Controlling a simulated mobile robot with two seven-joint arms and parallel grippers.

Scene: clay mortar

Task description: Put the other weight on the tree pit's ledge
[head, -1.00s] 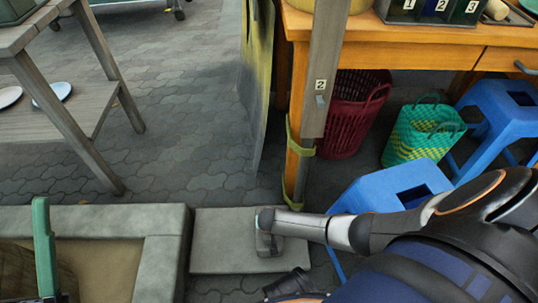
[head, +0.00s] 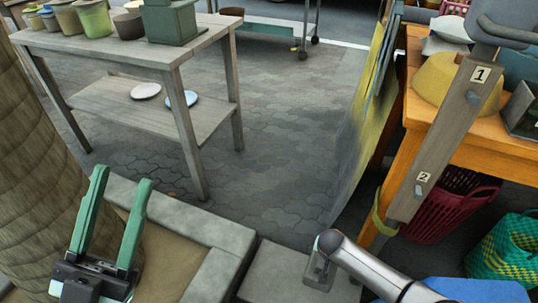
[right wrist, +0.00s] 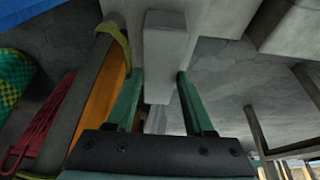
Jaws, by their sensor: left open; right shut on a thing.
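The tree pit's pale stone ledge (head: 190,215) borders brown soil at the lower left of the head view, around a thick trunk (head: 38,190). My left gripper (head: 122,188) is open and empty, above the pit's soil. In the right wrist view my right gripper (right wrist: 156,78) is shut on a grey, blocky weight (right wrist: 166,38), which sticks out beyond its green fingertips. In the head view my right wrist hangs over a flat grey slab (head: 270,275) beside the pit; its fingers are hidden there. I see no weight on the visible part of the ledge.
A wooden post (head: 440,150) with number tags and a yellow-green strap stands beside an orange table (head: 490,143). A red basket (head: 445,215), a green basket (head: 510,248) and a blue stool (head: 455,290) are at the right. A grey shelf table (head: 190,115) stands behind the pit. Paving between is clear.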

